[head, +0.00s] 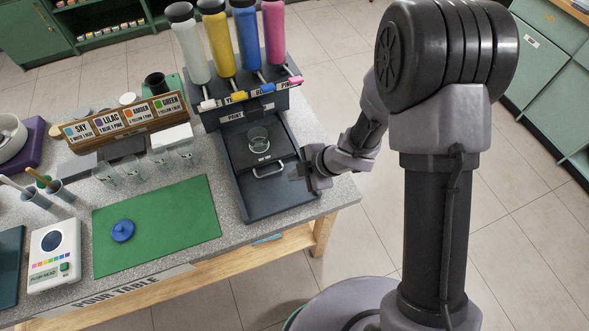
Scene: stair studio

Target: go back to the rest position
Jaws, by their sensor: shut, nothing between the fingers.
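My gripper (300,171) is at the end of my bent arm, low over the right part of the dark dispenser tray (283,204). It is shut and holds nothing that I can see; its fingertips are small in this view. A clear glass cup (259,138) stands upright in the tray, behind and to the left of the gripper and apart from it. A pale handle (267,170) lies at the front of the cup's platform, just left of the gripper.
White, yellow, blue and pink bottles (248,45) stand behind the tray. A green mat (160,235) with a blue lid (122,230) lies left. Several clear cups (160,160) stand near the colour-card rack (125,118).

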